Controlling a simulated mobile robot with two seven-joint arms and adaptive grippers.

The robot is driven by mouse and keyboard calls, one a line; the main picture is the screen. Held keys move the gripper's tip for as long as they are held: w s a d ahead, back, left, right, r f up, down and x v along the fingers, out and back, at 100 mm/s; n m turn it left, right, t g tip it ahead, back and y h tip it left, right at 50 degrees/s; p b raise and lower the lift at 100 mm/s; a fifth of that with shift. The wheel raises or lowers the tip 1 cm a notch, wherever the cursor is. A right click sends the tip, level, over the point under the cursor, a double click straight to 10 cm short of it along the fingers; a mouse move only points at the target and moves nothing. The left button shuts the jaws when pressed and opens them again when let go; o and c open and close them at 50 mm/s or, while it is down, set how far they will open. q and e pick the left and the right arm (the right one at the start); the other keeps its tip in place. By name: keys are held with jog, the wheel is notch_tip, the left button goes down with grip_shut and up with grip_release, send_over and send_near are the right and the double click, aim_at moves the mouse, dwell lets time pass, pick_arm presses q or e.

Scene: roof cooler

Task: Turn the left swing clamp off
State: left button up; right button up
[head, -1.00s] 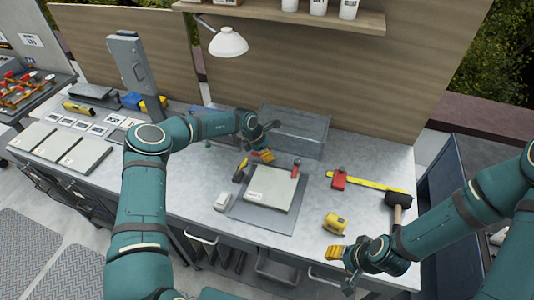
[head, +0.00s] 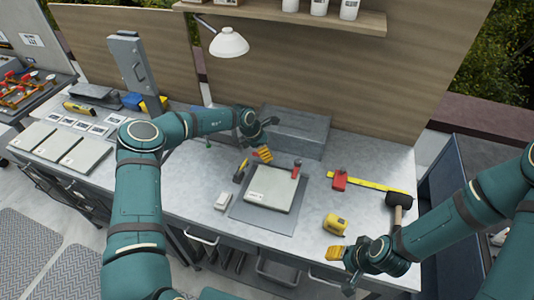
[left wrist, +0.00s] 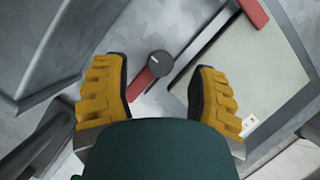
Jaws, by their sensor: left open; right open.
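The left swing clamp (left wrist: 142,84) shows in the left wrist view as a red arm with a round black knob at its end. It lies between my left gripper's two yellow fingers, apart from both. My left gripper (left wrist: 160,70) is open and empty above it. In the head view this gripper (head: 252,161) is over the left edge of the grey fixture plate (head: 246,208) and largely covers the clamp. A pale panel (head: 272,190) lies on the plate. A second red clamp (head: 296,169) stands at its far right corner. My right gripper (head: 338,268) is open near the bench's front edge.
A grey bin (head: 297,132) stands behind the panel. A white block (head: 222,201) is left of the plate. To the right lie a yellow tape measure (head: 335,225), a yellow rule with a red slider (head: 340,180) and a mallet (head: 398,200). A lamp (head: 229,42) hangs above.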

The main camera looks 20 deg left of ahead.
pick_arm(q)
jog(key=v, duration=0.9)
jog(key=shift+s+r, duration=0.2)
jog(key=shift+r, duration=0.1)
jog(key=shift+a, duration=0.15)
